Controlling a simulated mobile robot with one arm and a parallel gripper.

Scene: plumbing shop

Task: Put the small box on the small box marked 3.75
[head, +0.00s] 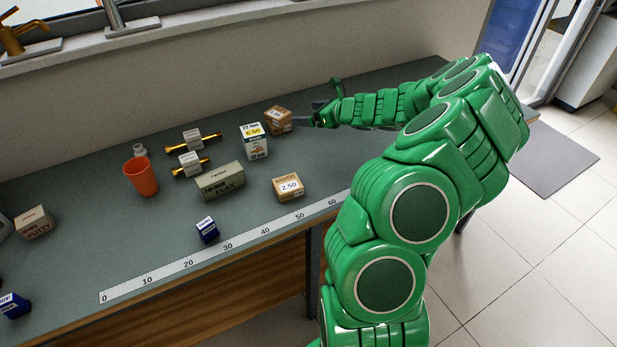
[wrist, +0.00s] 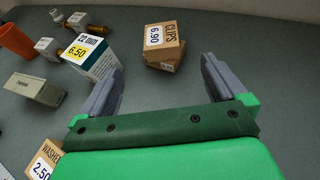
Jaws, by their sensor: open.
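A small brown box labelled CLIPS 6.90 (wrist: 164,42) rests on another small brown box (wrist: 164,66) in the wrist view, turned slightly against it. The lower box has a white label too small to read, so I cannot tell whether it says 3.75. The stack also shows in the head view, upper box (head: 277,112) over lower box (head: 284,127), beyond the white box. No readable 3.75 shows anywhere. My gripper (head: 308,121) is open and empty, just right of the stack in the head view. In the wrist view its fingers are apart, with the stack ahead of them.
A white box marked 6.50 (head: 254,142) stands close left of the stack. A washer box marked 2.50 (head: 288,188), a long flax box (head: 220,181), brass fittings (head: 191,163), an orange cup (head: 141,177) and a blue box (head: 207,230) stand nearby. The bench's back right is clear.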

